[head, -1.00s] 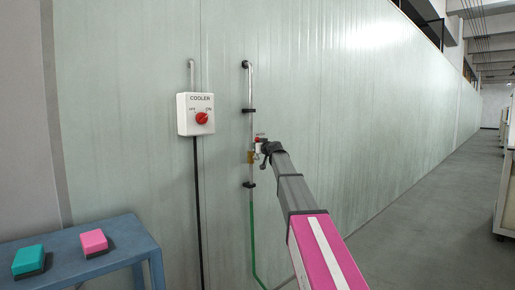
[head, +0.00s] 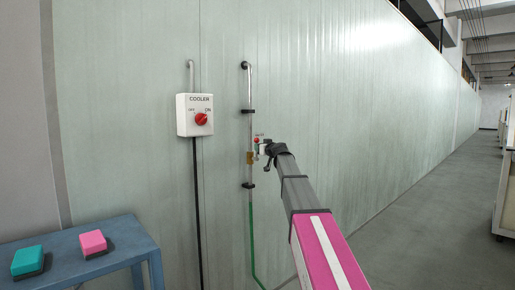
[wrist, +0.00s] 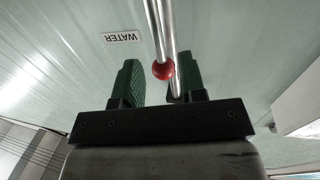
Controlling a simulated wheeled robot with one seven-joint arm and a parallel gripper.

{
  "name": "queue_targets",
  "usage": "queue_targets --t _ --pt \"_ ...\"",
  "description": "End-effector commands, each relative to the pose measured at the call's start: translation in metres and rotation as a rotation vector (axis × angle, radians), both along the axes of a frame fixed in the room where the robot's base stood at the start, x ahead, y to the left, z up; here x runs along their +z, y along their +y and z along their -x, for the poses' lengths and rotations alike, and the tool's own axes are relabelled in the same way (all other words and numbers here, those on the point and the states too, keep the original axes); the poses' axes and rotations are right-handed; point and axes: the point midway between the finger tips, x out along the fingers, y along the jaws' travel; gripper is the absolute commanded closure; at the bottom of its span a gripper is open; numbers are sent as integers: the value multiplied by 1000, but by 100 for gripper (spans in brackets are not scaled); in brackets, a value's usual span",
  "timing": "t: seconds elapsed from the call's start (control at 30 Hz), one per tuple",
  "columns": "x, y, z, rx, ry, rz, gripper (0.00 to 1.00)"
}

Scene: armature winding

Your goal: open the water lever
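The water lever has a red ball knob (head: 256,140) and sits on a thin vertical pipe with a brass valve body (head: 249,158) on the wall. My gripper (head: 267,150) is just right of the lever at about its height. In the wrist view the red ball (wrist: 163,69) shows in the gap between the two green fingers of my gripper (wrist: 160,72), nearer the right finger. The fingers are apart. I cannot tell whether the ball touches a finger or lies beyond them. A WATER label (wrist: 122,37) is on the wall beside it.
A white cooler switch box (head: 195,115) with a red knob is on the wall to the left. A blue table (head: 130,256) with a teal block (head: 28,261) and a pink block (head: 93,241) stands at lower left. The floor (head: 420,220) to the right is open.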

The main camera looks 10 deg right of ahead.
Motion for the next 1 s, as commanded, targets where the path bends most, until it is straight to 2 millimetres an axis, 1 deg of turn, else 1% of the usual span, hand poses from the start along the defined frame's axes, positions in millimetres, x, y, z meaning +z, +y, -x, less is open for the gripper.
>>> queue_targets --t 0.03,0.1,0.2,0.3,0.4,0.67,0.73,0.77,0.87,0.97,1.0 --pt "-1 -4 14 -1 -1 0 62" --pt "0 -10 26 -1 -2 0 62" --pt "0 -17 42 -1 -2 0 62" --pt "1 -23 52 -1 -3 0 62" --pt "1 -25 56 -1 -3 0 62" --pt "1 -25 55 0 -3 0 62" --pt "-2 -25 57 1 2 0 62" --pt "-6 -24 58 3 9 1 62" --pt "-34 -19 66 17 59 9 62" --pt "-84 -11 83 38 154 21 62" --pt "-108 -8 92 47 202 28 62"
